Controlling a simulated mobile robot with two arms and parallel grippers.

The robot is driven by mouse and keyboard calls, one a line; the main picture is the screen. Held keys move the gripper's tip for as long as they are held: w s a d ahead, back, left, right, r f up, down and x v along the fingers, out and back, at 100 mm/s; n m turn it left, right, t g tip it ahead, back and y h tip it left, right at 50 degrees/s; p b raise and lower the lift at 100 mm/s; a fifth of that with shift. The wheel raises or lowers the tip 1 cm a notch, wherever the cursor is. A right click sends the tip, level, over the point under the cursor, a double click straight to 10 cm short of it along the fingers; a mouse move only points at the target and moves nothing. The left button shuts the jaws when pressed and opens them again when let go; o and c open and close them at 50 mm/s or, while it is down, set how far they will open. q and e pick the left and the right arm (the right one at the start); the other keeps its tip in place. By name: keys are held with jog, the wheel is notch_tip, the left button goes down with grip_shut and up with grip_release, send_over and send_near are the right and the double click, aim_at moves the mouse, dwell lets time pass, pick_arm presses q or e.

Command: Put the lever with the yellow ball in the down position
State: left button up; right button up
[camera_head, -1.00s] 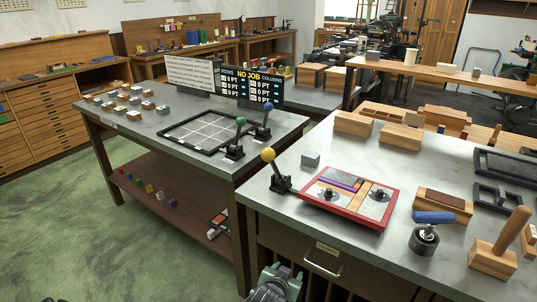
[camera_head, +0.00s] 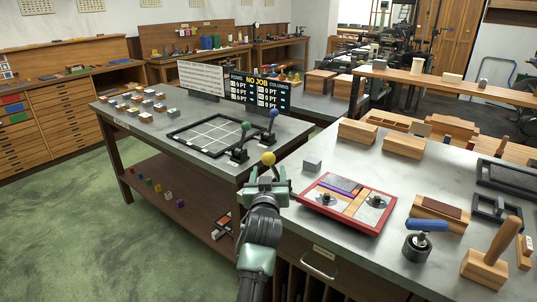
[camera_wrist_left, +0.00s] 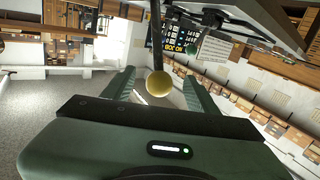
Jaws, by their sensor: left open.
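The yellow ball (camera_head: 268,158) of the lever shows just above my left gripper (camera_head: 268,175) in the head view, near the left edge of the front workbench. The gripper and arm hide the lever's rod and base there. In the left wrist view, the yellow ball (camera_wrist_left: 159,84) and its dark rod (camera_wrist_left: 156,40) show between the two green fingers of my left gripper (camera_wrist_left: 160,92). The fingers are open, with visible gaps on both sides of the ball. The ball end of the lever is raised above the bench. My right gripper is not in view.
A green-ball lever (camera_head: 241,140) and a blue-ball lever (camera_head: 271,126) stand on the left table beside a black-framed grid (camera_head: 205,140). A small grey block (camera_head: 312,164) and a red-framed tray (camera_head: 345,205) lie right of my gripper.

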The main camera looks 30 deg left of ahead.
aim_at(269, 154)
pick_arm(q)
jog(key=shift+w+a+r, duration=0.1)
jog(key=shift+r, duration=0.35)
jog(key=shift+w+a+r, duration=0.1)
jog(key=shift+r, duration=0.35)
jog(key=shift+w+a+r, duration=0.1)
jog(key=shift+w+a, duration=0.05)
jog(key=shift+w, duration=0.1)
jog(key=shift+p+x, duration=0.6)
jog(key=shift+x, duration=3)
grip_shut()
